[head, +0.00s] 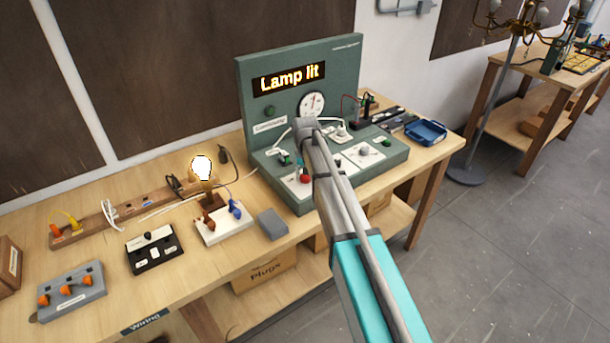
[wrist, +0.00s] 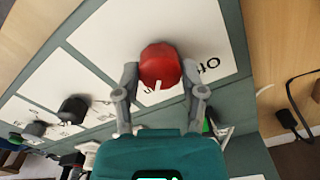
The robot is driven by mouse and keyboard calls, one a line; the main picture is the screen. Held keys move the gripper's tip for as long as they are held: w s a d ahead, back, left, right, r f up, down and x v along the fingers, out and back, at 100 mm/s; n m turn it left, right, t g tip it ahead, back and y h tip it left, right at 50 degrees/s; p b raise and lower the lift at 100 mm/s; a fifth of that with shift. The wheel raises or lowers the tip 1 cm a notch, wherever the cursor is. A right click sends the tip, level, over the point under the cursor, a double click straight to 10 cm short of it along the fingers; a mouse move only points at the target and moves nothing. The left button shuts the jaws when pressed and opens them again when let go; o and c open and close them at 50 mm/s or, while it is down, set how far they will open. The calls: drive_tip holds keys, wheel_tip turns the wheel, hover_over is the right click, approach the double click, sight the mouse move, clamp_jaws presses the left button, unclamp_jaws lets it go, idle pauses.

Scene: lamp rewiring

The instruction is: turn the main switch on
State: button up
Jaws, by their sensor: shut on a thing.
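The main switch is a red rotary knob (wrist: 160,66) with a white mark, on a white plate of the green test panel. It also shows as a red spot in the head view (head: 304,178), partly behind my arm. My gripper (wrist: 160,74) has one finger on each side of the knob and is shut on it. In the wrist view the knob's white mark points down toward my palm. Lettering on the plate beside it is only partly visible. The panel's display (head: 289,77) reads "Lamp lit". A bulb (head: 202,168) on the bench glows.
Other knobs (wrist: 73,109) sit along the panel beside the switch. A dial (head: 312,104) is on the upright panel. A blue tray (head: 426,132) stands at the right. Terminal blocks (head: 152,250), wires and a grey box (head: 272,224) lie left of the panel.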

drive_tip(key=shift+m, duration=0.4)
drive_tip(key=o, duration=1.1)
drive_tip(key=shift+o, duration=0.2)
drive_tip(key=shift+n, duration=0.5)
